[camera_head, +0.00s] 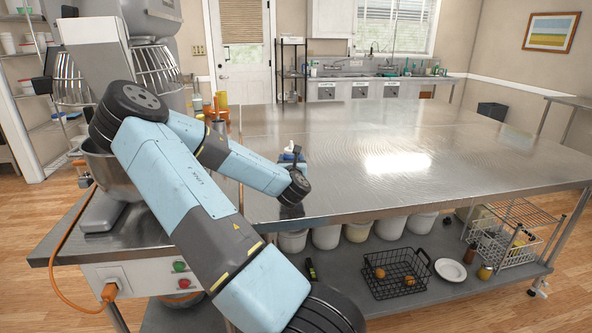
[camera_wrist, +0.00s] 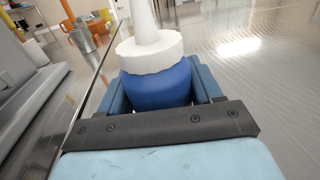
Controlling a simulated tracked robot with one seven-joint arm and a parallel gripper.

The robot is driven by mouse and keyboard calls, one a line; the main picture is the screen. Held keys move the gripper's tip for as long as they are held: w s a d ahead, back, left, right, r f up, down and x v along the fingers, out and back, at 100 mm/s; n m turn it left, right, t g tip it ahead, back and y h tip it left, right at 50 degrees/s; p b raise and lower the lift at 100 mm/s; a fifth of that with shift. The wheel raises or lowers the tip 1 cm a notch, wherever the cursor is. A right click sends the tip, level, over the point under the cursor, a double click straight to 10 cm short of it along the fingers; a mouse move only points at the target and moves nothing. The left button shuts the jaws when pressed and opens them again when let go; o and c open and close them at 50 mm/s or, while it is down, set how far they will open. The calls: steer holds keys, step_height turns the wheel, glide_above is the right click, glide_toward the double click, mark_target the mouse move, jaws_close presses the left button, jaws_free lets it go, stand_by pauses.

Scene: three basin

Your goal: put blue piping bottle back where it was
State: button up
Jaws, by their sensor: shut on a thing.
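The blue piping bottle (camera_wrist: 157,84) has a white ribbed collar and a white nozzle pointing up. In the wrist view it sits between the two blue fingers of my gripper (camera_wrist: 160,88), which is shut on it. In the head view the bottle (camera_head: 291,152) shows small beyond the end of my arm, upright over the near left part of the steel table (camera_head: 420,150). My gripper (camera_head: 290,160) is mostly hidden there behind my wrist. I cannot tell whether the bottle's base touches the tabletop.
A large mixer with a steel bowl (camera_head: 108,170) stands at the left. Orange and yellow containers (camera_head: 218,106) and a metal cup stand at the table's far left. The middle and right of the tabletop are clear. A lower shelf holds white bins (camera_head: 327,236) and a wire basket (camera_head: 397,272).

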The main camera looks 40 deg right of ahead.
steer(key=shift+w+d+f, duration=0.1)
steer(key=shift+d+f, duration=0.2)
steer(key=shift+f, duration=0.05)
steer(key=f, duration=0.3)
steer(key=shift+w, duration=0.25)
steer(key=shift+s+d+f, duration=0.1)
steer(key=shift+d+f, duration=0.1)
steer(key=o, duration=1.1)
steer(key=shift+o, duration=0.2)
